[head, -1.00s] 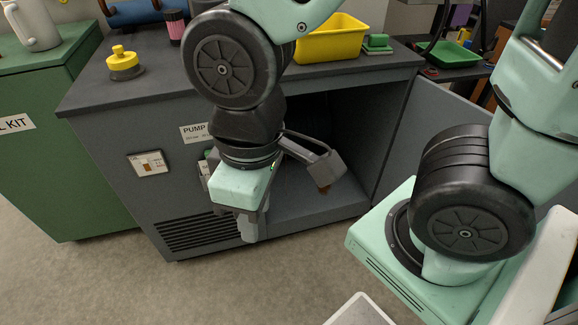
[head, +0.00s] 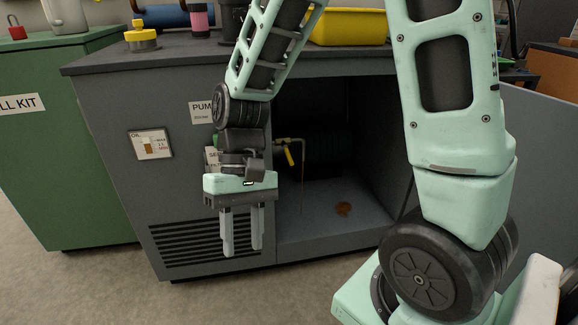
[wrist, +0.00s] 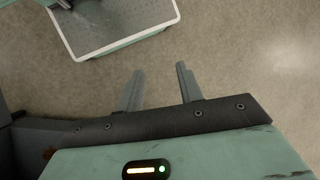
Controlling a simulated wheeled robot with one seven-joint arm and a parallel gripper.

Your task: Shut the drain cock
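The drain cock (head: 289,156) shows in the head view inside the open pump cabinet. It has a small yellow lever that hangs down at a slant from a pale pipe. A thin dark streak runs down below the pipe's end, and a brown puddle (head: 343,209) lies on the cabinet floor. My gripper (head: 242,246) is in front of the cabinet's front panel, left of and lower than the cock, with fingers pointing down. The fingers are apart with nothing between them. In the wrist view the gripper (wrist: 158,82) is also empty, over bare floor.
The cabinet (head: 180,105) has its opening to the right of my gripper and a door (head: 535,135) swung out to the right. A vent grille (head: 205,243) and an oil gauge (head: 151,144) are on the front panel. A yellow tray (head: 350,27) stands on top.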

